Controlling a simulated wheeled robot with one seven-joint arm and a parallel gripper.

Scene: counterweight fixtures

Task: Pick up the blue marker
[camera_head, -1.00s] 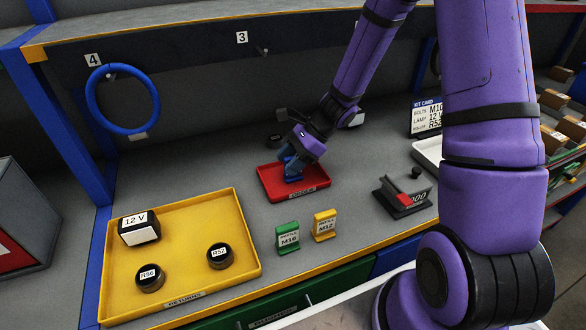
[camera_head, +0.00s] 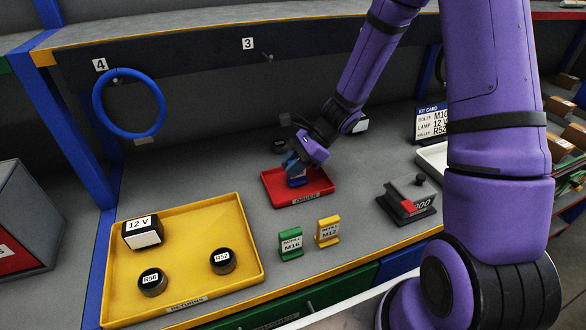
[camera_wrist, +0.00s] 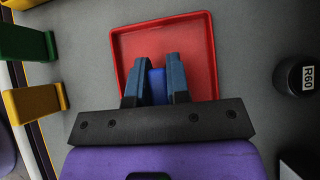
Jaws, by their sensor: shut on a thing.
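The blue marker (camera_wrist: 157,86) is between the two fingers of my gripper (camera_wrist: 156,78) in the wrist view. In the head view the marker (camera_head: 298,180) shows as a blue piece at the fingertips of my gripper (camera_head: 293,167), over the red tray (camera_head: 322,186). My gripper is shut on it. The red tray also shows in the wrist view (camera_wrist: 201,45), around and beyond the fingers. Most of the marker is hidden by the fingers, and I cannot tell whether it touches the tray floor.
A green marker (camera_head: 291,244) and a yellow marker (camera_head: 328,231) stand in front of the red tray. A yellow tray (camera_head: 190,212) with a 12 V box and two black rollers lies at left. A roller marked R60 (camera_wrist: 290,75) is beside the red tray. A grey-and-red device (camera_head: 408,199) stands at right.

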